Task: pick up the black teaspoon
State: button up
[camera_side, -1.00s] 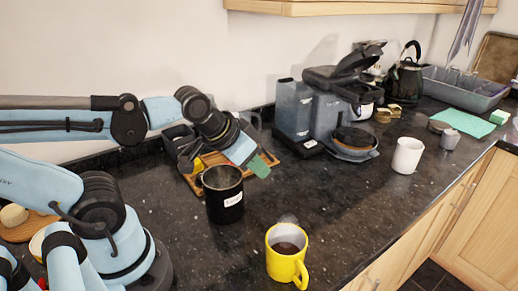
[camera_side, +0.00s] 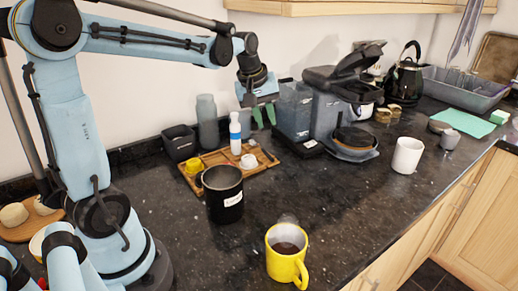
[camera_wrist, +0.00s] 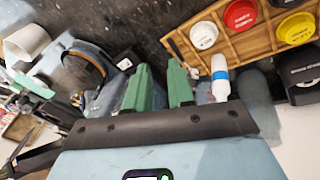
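My gripper (camera_side: 263,115) is raised near the back wall, behind the tray and beside the grey coffee machine. Its two green fingers point down. In the wrist view my gripper (camera_wrist: 160,85) shows a clear gap between the fingers, with nothing held. I cannot make out the black teaspoon with certainty in either view. A thin dark shape lies by the edge of the wooden tray (camera_wrist: 238,45) in the wrist view; I cannot tell whether it is the spoon. The tray (camera_side: 225,181) is also in the side view, partly hidden by a black canister (camera_side: 224,205).
A yellow mug (camera_side: 287,262) is in front. The coffee machine (camera_side: 335,110) stands right of the gripper. The middle counter is clear.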

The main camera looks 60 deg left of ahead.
jog(key=w+a+f+n+g, duration=0.1)
jog(key=w+a+f+n, duration=0.2)
jog(key=a+n, duration=0.35)
jog(key=m, duration=0.1)
send_over(263, 151)
jog(key=f, duration=0.7)
jog(key=shift+s+d+f, duration=0.1)
jog(key=shift+s+d, duration=0.05)
jog(key=shift+s, duration=0.2)
jog(key=shift+s+x, duration=0.1)
jog(key=shift+x, duration=1.2)
jog(key=shift+s+x, duration=0.15)
jog(key=shift+x, duration=1.15)
jog(key=shift+h, duration=0.3)
jog(key=shift+c, duration=0.3)
grip_shut()
